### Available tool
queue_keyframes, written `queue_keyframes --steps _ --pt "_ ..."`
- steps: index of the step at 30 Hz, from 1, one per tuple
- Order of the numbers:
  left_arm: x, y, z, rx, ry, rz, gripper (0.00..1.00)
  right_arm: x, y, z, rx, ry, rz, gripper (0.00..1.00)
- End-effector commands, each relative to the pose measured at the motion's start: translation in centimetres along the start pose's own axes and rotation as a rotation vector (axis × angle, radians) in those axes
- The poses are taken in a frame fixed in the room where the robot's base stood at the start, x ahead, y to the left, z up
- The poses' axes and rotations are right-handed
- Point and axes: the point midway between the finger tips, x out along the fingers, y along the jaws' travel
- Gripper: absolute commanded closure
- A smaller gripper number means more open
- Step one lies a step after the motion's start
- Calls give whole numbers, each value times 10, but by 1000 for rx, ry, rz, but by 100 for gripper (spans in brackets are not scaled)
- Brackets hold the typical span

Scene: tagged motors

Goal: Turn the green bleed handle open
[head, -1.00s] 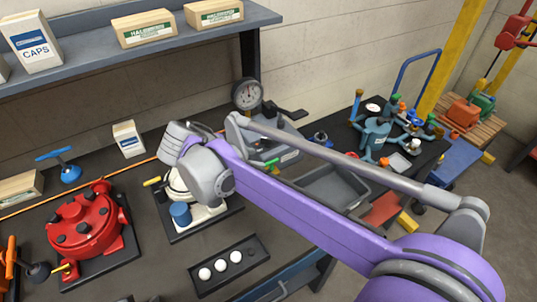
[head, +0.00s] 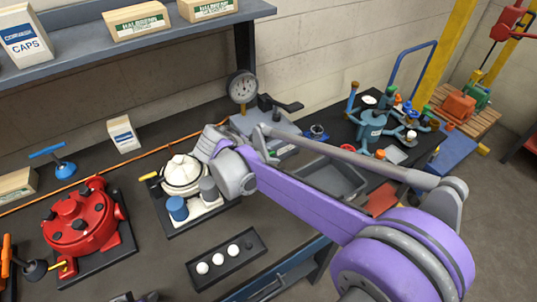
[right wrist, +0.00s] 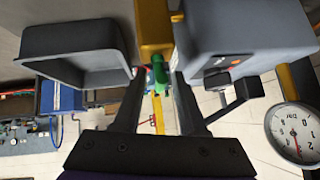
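The green bleed handle (right wrist: 158,68) shows in the right wrist view, below a yellow block (right wrist: 153,28) on the grey gauge unit (right wrist: 235,35). In the head view the grey gauge unit (head: 250,122) stands on the bench behind my right forearm, with a bit of green beside my wrist. My right gripper (right wrist: 158,85) is open, one finger on each side of the green handle. Gaps show between handle and fingers. In the head view the right fingers are hidden behind my wrist. My left gripper is not in view.
A round gauge (head: 242,86) stands on the unit. An empty grey tray (head: 335,182) lies to its right, also in the wrist view (right wrist: 75,50).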

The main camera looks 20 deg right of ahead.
Motion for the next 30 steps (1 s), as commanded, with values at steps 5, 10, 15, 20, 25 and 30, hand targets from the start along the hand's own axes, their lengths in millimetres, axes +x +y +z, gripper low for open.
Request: queue_keyframes --steps 5,10,15,20,25,30 --pt "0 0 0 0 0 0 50 0 0 0 0 0 0 94" --pt "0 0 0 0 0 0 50 0 0 0 0 0 -1 100" --pt "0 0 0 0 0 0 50 0 0 0 -1 0 -2 100" --pt "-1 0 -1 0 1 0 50 -1 -1 0 -17 -5 -19 100" --pt "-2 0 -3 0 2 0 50 -1 0 -1 -64 -18 -68 100" --pt "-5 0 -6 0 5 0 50 -1 0 -2 -148 -42 -153 100"
